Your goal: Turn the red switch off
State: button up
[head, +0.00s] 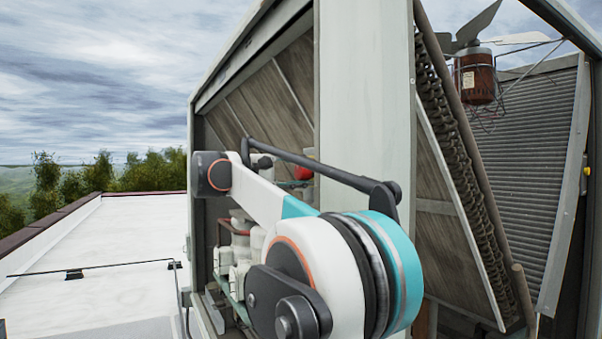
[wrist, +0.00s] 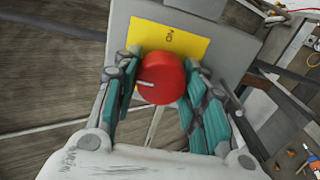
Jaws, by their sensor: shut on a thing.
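The red switch (wrist: 160,78) is a round red knob on a yellow plate (wrist: 196,45) marked with lettering that looks like an upside-down ON. A pale pointer line on the knob's face points to the left in the wrist view. My gripper (wrist: 161,84) has its teal-padded fingers on both sides of the knob and is shut on it. In the head view a small part of the red switch (head: 303,173) shows behind my arm; my gripper is mostly hidden there.
The grey box (wrist: 130,17) carrying the plate is mounted inside the cooler housing. A pale upright post (head: 365,80) stands close beside my arm. A fan motor (head: 475,78) hangs at the upper right. Loose tools (wrist: 305,160) lie at the wrist view's lower right.

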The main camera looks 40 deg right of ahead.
dwell(0.3)
jog(key=o, duration=1)
jog(key=shift+o, duration=0.2)
jog(key=v, duration=1.2)
jog(key=shift+f, duration=0.1)
